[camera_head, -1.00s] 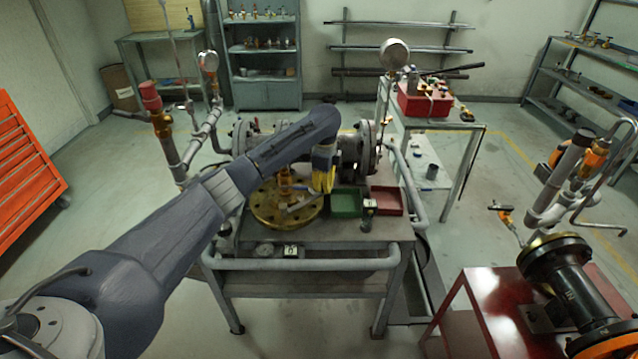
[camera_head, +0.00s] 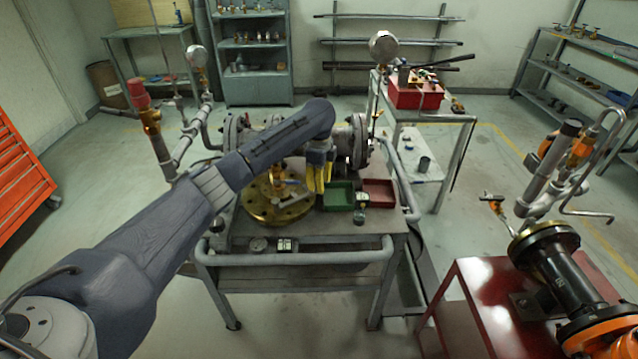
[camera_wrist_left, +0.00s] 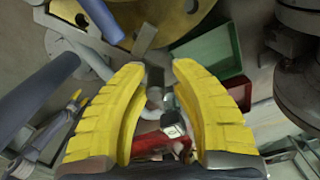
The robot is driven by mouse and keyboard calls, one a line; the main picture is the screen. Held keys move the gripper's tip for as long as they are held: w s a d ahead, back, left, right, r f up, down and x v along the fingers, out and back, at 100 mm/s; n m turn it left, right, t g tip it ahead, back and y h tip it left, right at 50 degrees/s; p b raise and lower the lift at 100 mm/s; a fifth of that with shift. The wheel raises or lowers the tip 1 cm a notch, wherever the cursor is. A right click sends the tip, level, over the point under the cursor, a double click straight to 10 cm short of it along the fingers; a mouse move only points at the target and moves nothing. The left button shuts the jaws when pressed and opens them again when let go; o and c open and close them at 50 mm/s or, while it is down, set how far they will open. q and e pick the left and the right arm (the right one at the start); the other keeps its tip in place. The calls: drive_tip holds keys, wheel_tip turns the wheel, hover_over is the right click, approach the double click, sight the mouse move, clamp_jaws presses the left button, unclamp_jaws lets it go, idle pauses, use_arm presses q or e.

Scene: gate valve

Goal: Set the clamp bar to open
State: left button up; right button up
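The clamp bar seems to be the grey metal bar (camera_head: 291,195) on the brass round flange (camera_head: 262,213) at the middle of the bench. My left gripper (camera_head: 319,188) has yellow fingers and hangs just right of the bar's right end. In the left wrist view, the grey bar (camera_wrist_left: 145,41) starts at the brass disc (camera_wrist_left: 172,14) and points toward the gap of my left gripper (camera_wrist_left: 157,68). The fingers are apart. A dark grey block lies in line between the tips; I cannot tell whether it touches them. My right gripper is not in view.
A green tray (camera_head: 338,187) and a red tray (camera_head: 392,205) sit close right of the gripper. Grey pipework with a flange (camera_head: 360,143) stands behind. A bench rail (camera_head: 300,256) runs along the front. A red stand (camera_head: 470,320) is at lower right.

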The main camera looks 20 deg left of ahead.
use_arm(q)
drive_tip(key=shift+o, duration=1.4)
drive_tip(key=shift+a, duration=0.1)
wheel_tip(320, 180, up, 12)
drive_tip(key=shift+f, duration=0.1)
